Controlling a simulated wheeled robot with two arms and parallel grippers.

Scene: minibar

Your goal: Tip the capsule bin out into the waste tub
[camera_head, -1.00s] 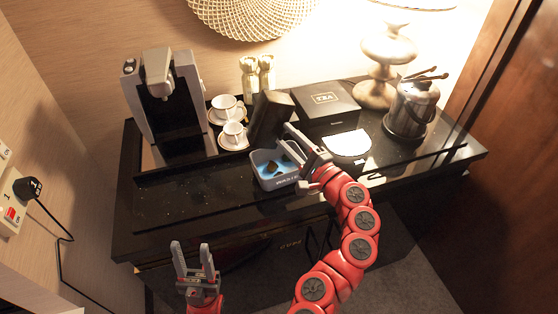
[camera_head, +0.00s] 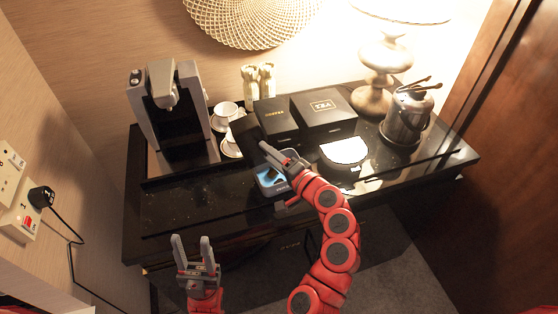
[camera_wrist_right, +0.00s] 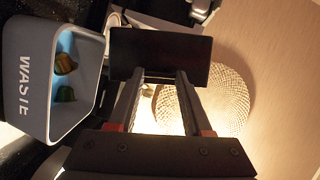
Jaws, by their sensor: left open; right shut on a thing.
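My right gripper (camera_head: 283,163) is shut on the black capsule bin (camera_head: 248,140), which is tilted at the back left of the grey waste tub (camera_head: 272,188). In the right wrist view the bin (camera_wrist_right: 165,48) lies between the finger ends, and its inside cannot be seen. The tub (camera_wrist_right: 35,75) is beside it on the left, marked WASTE, with a blue inside. A brown capsule (camera_wrist_right: 66,63) and a greenish one (camera_wrist_right: 65,95) lie in it. In the head view, bin and gripper hide part of the tub. My left gripper (camera_head: 195,252) is open and empty before the counter.
The coffee machine (camera_head: 175,110) stands at left, with white cups (camera_head: 224,113) beside it. A black coffee box (camera_head: 276,117) and tea box (camera_head: 323,108) stand behind the tub. An ice bucket (camera_head: 405,118) and lamp (camera_head: 385,70) are at right. The counter's front left is clear.

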